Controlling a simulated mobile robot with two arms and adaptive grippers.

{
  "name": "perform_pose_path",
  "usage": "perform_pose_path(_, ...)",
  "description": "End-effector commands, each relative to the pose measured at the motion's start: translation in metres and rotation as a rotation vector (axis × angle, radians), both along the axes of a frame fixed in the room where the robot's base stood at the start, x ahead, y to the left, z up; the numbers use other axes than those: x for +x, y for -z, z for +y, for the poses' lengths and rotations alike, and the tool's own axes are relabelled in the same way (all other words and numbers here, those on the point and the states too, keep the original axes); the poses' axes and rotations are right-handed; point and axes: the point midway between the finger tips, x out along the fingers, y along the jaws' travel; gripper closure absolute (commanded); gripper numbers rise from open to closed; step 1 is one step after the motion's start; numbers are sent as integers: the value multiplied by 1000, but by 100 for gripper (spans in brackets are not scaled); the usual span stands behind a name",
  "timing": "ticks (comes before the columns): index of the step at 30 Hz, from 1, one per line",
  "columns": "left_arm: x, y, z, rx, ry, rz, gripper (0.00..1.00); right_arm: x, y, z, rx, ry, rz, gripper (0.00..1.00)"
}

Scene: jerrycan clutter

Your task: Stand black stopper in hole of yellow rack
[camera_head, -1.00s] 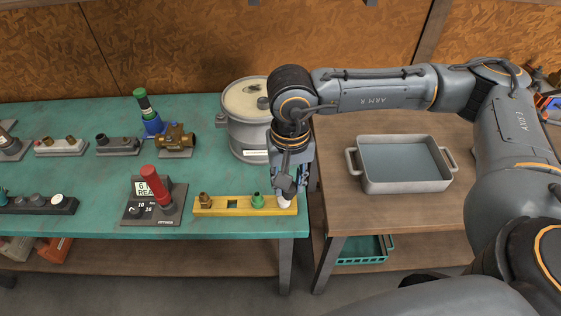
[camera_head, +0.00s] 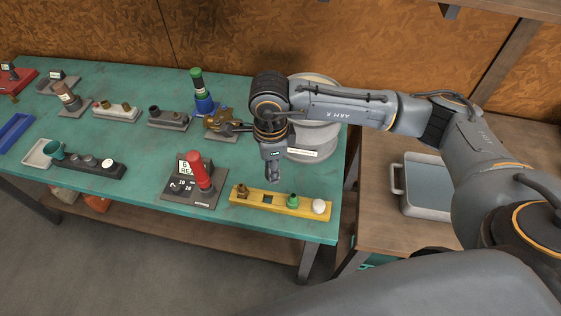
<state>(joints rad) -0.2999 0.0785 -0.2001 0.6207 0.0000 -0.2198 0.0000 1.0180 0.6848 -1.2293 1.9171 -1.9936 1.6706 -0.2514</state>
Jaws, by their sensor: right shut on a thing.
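The yellow rack (camera_head: 257,205) lies near the front right edge of the green bench. From left to right it holds a brass fitting (camera_head: 242,191), a bare dark square hole (camera_head: 268,199), a green stopper (camera_head: 292,200) and a white round-topped piece (camera_head: 318,206). My right gripper (camera_head: 272,177) points down just above and behind the rack, near the hole. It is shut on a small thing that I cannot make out. I cannot pick out the black stopper for certain. My left gripper is out of view.
A large grey can (camera_head: 318,140) stands behind my gripper. A brass valve (camera_head: 221,120) and other racks fill the bench's left and back. A grey tray (camera_head: 425,205) lies on the wooden table.

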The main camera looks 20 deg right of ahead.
Motion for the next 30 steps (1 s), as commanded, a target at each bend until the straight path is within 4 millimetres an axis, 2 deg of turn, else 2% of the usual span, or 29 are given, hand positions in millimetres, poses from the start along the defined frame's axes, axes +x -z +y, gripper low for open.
perform_pose_path(6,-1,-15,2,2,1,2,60,6,14,9,9,482,14,100)
perform_pose_path(13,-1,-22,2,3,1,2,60,8,27,13,5,835,22,100)
perform_pose_path(19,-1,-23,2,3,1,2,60,8,31,13,4,945,23,100)
perform_pose_path(30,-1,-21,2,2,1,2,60,9,32,13,4,950,22,100)
